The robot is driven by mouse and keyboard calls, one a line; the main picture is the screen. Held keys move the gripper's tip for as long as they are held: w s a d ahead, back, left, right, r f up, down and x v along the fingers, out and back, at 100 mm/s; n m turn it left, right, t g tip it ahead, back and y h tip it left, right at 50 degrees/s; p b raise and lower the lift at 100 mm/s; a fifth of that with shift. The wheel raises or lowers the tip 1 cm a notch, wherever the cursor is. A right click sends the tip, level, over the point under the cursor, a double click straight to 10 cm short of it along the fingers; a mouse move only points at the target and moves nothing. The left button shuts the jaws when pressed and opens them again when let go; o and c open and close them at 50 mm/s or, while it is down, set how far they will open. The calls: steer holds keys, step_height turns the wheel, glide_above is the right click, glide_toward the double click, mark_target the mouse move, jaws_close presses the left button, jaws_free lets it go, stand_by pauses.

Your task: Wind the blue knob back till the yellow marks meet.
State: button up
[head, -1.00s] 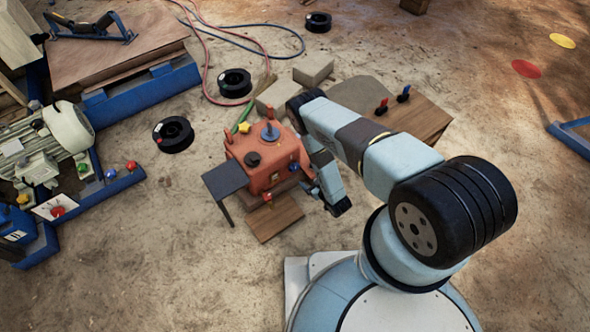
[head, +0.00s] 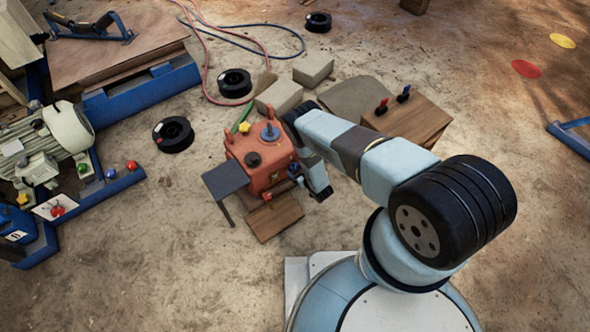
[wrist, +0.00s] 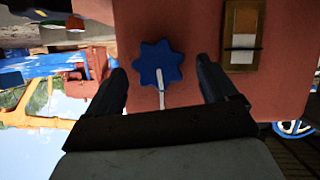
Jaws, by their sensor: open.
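The blue knob (wrist: 160,63) is star-shaped and sits on the face of the orange-red box (wrist: 190,20). A pale pointer strip (wrist: 161,93) lies just below it in the wrist view. My gripper (wrist: 161,76) is open, with one finger on either side of the knob; I cannot tell whether they touch it. In the head view the knob (head: 293,168) is a small blue spot on the box (head: 268,178), close to my gripper (head: 303,184). A brass-framed window (wrist: 243,36) with a white lower part is right of the knob. I cannot make out yellow marks.
A yellow knob (head: 245,127) and a blue disc (head: 270,133) are on top of the box. A grey plate (head: 225,179) stands at its left, a wooden board (head: 275,217) in front. A wooden crate with levers (head: 415,120) is to the right. Black spools lie behind on the ground.

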steer(key=shift+w+a+f, duration=0.25)
steer(key=shift+w, duration=0.2)
steer(key=shift+c, duration=0.4)
steer(key=c, duration=1)
steer(key=shift+m, duration=0.5)
steer(key=o, duration=1.1)
steer(key=v, duration=1.3)
steer(key=shift+s+d+r, duration=0.1)
steer(key=shift+d+r, duration=0.05)
steer(key=shift+d, duration=0.35)
